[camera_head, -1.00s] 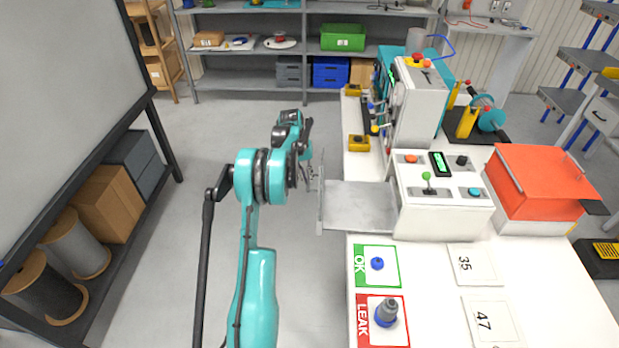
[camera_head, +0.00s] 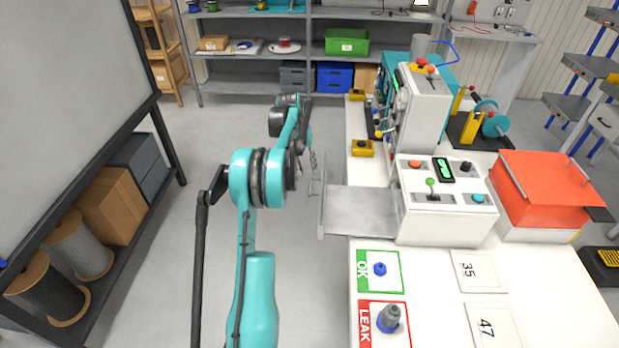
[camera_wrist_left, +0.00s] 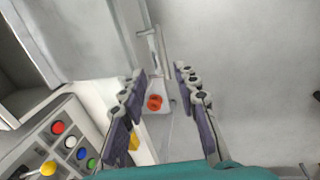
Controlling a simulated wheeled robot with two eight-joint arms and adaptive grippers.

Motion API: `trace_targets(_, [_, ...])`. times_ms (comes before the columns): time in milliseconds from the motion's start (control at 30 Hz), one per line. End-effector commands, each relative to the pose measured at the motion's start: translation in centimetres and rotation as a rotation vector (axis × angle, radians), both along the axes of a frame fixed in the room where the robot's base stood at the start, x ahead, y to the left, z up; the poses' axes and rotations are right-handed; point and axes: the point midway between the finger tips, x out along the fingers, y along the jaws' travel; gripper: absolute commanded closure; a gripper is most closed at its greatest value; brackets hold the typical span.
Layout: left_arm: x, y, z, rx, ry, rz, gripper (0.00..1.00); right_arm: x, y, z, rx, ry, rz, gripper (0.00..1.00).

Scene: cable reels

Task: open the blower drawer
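The blower drawer (camera_head: 362,211) is a flat grey tray that stands pulled out to the left from the white control box (camera_head: 446,206), over the bench edge. Its upright front plate carries a handle (camera_head: 315,190) on the left side. My left gripper (camera_head: 313,160) is just beyond the handle in the head view, small and partly hidden by my arm. In the left wrist view the two fingers (camera_wrist_left: 162,105) are spread apart with nothing held. A grey handle-like bar (camera_wrist_left: 157,45) shows ahead of them, apart from the fingertips. My right gripper is not in view.
A white machine (camera_head: 418,105) and yellow button boxes (camera_head: 362,148) stand on the bench beyond the drawer. An orange-topped box (camera_head: 545,190) is at right. OK (camera_head: 358,270) and LEAK (camera_head: 368,318) mats lie nearer. Floor left of the drawer is clear.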

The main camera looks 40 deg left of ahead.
Motion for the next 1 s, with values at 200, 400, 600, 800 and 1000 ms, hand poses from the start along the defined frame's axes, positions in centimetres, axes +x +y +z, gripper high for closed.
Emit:
trace_targets(200, [-0.4,0.5,3.5,0.0,0.0,-0.001,0.69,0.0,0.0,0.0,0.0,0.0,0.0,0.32])
trace_targets(400, [-0.6,0.7,4.4,0.0,0.0,-0.001,0.69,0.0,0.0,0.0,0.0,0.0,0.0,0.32])
trace_targets(600, [-0.5,0.7,4.4,0.0,0.0,-0.001,0.69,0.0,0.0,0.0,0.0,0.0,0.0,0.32])
trace_targets(800, [-0.5,0.7,4.4,0.0,0.0,-0.001,0.69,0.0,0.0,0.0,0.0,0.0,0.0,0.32])
trace_targets(1000, [-0.5,0.0,4.9,0.006,-0.005,-0.008,0.69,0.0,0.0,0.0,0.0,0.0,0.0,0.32])
